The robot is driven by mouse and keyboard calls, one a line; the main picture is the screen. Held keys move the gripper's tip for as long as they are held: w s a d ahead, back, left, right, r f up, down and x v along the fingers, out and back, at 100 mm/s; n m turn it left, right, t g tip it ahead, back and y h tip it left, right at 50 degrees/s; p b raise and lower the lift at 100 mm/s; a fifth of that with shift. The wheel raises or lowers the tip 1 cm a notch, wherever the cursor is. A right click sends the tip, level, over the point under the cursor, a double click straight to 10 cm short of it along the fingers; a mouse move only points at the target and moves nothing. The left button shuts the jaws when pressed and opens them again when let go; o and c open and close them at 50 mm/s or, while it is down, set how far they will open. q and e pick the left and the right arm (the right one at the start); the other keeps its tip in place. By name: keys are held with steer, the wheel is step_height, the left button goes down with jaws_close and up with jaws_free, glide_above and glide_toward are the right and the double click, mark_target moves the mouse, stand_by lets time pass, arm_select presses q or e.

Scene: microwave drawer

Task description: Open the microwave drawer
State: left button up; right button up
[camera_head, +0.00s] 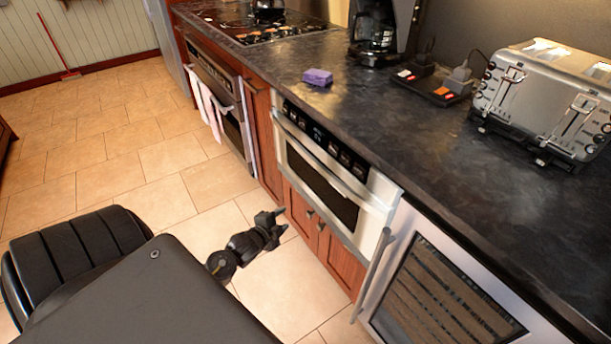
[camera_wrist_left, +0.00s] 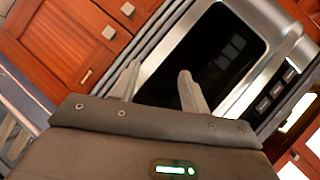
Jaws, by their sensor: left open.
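The microwave drawer (camera_head: 365,220) is a silver front with a dark window, built in under the black counter. It looks shut. Its long silver handle bar (camera_head: 318,165) runs across the upper front, below the dark control strip (camera_head: 325,145). My left gripper (camera_head: 281,219) is open and empty, in front of the drawer and low, near the wooden cabinet doors, apart from the handle in the head view. In the left wrist view the two fingers (camera_wrist_left: 158,76) are spread before the dark window (camera_wrist_left: 208,55). My right gripper is not in view.
Wooden cabinet doors (camera_head: 330,250) are below the drawer. A glass-front appliance (camera_head: 440,290) with a projecting handle stands right. An oven (camera_head: 222,95) with towels is farther left. The counter holds a toaster (camera_head: 540,95), coffee maker (camera_head: 380,30) and purple sponge (camera_head: 318,77).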

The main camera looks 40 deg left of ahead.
arm_select(q)
step_height(320, 180, up, 10)
steer(key=w+m+t+b, duration=0.2)
steer(key=m+t+b, duration=0.1)
steer(key=m+t, duration=0.2)
glide_toward(307, 158)
steer(key=shift+h, duration=0.3)
steer(key=w, duration=0.6)
steer(key=w+a, duration=0.1)
steer(key=w, duration=0.2)
steer(key=shift+r, duration=0.3)
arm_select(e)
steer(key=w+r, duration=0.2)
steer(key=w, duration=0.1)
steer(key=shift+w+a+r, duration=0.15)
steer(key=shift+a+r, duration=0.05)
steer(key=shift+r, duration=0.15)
arm_select(q)
steer(key=shift+s, duration=0.1)
steer(key=shift+c, duration=0.4)
jaws_close()
